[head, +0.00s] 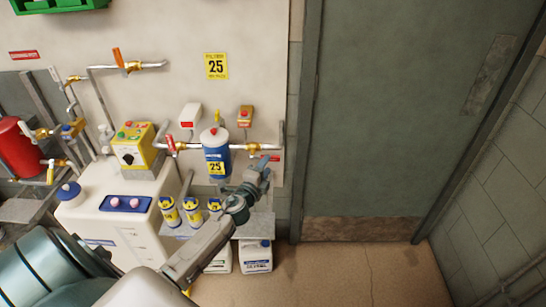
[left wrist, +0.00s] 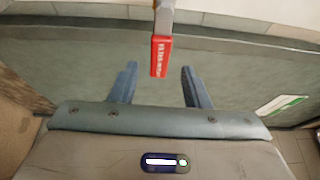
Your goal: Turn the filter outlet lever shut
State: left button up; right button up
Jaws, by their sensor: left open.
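My left gripper (head: 263,167) is just below and right of this valve. In the left wrist view, a red sleeve with white lettering on a grey bar (left wrist: 160,55) lies between the tips of my open left fingers (left wrist: 159,67), with gaps on both sides. It appears to be the outlet lever's end. I cannot tell whether anything touches. My right gripper is not in view.
A red-handled valve (head: 172,145) is left of the filter. A yellow control box (head: 133,147) stands on a white tank (head: 115,205). Several yellow-labelled containers (head: 192,212) sit on a shelf below, with white jugs (head: 255,257) under it. A grey door (head: 400,120) is at right.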

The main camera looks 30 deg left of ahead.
aim_at(271, 161)
pick_arm(q)
jog(key=w, duration=0.3)
jog(key=w+a, duration=0.1)
jog(key=w, duration=0.1)
grip_shut()
